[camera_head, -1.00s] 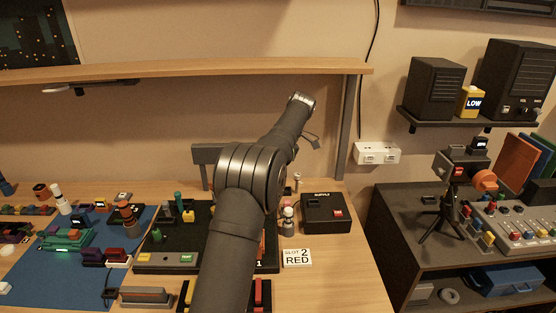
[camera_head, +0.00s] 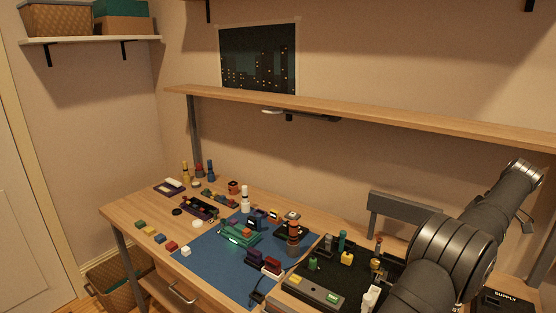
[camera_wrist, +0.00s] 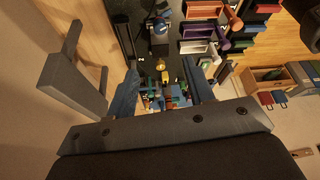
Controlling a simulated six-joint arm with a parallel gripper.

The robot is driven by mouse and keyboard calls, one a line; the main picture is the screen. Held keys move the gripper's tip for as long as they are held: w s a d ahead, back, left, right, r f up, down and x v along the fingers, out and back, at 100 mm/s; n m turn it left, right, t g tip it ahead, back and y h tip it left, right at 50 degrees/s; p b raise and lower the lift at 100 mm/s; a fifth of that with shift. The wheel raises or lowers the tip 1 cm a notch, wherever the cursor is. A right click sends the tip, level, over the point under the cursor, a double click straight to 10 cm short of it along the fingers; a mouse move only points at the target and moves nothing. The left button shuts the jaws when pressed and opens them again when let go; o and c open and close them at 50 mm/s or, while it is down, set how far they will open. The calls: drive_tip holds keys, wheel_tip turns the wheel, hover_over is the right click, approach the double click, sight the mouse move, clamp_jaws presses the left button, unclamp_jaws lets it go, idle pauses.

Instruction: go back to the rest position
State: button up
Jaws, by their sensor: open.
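My gripper shows in the wrist view (camera_wrist: 164,88) with its two fingers spread apart. Nothing is held between them; the desk clutter seen through the gap lies well beyond the fingertips. In the head view my arm rises from the lower right, bends at a large dark joint and reaches up to the right edge. The fingers cannot be made out there.
A grey bracket (camera_head: 405,203) stands at the desk's back edge. A wooden shelf (camera_head: 350,117) runs along the wall above the desk. A blue mat (camera_head: 205,264) and black tray (camera_head: 302,298) carry several small parts. A supply box (camera_head: 505,301) sits lower right.

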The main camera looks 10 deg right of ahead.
drive_tip(key=x, duration=1.7)
drive_tip(key=shift+f, duration=0.15)
drive_tip(key=shift+a+f, duration=0.15)
drive_tip(key=shift+f, duration=0.05)
drive_tip(key=shift+r+m, duration=0.2)
drive_tip(key=shift+m, duration=0.4)
drive_tip(key=shift+s+m+t, duration=0.1)
drive_tip(key=shift+m+t, duration=0.3)
drive_tip(key=shift+m, duration=0.1)
drive_tip(key=m+h, duration=0.1)
drive_tip(key=m, duration=0.1)
drive_tip(key=m+t+h, duration=0.1)
drive_tip(key=m, duration=0.2)
drive_tip(key=shift+s+a+m, duration=0.1)
drive_tip(key=shift+a+m, duration=0.05)
drive_tip(key=shift+m, duration=0.15)
drive_tip(key=m+h, duration=0.2)
drive_tip(key=m, duration=0.2)
drive_tip(key=shift+a, duration=0.15)
drive_tip(key=shift+m+h, duration=0.7)
drive_tip(key=shift+m, duration=1.2)
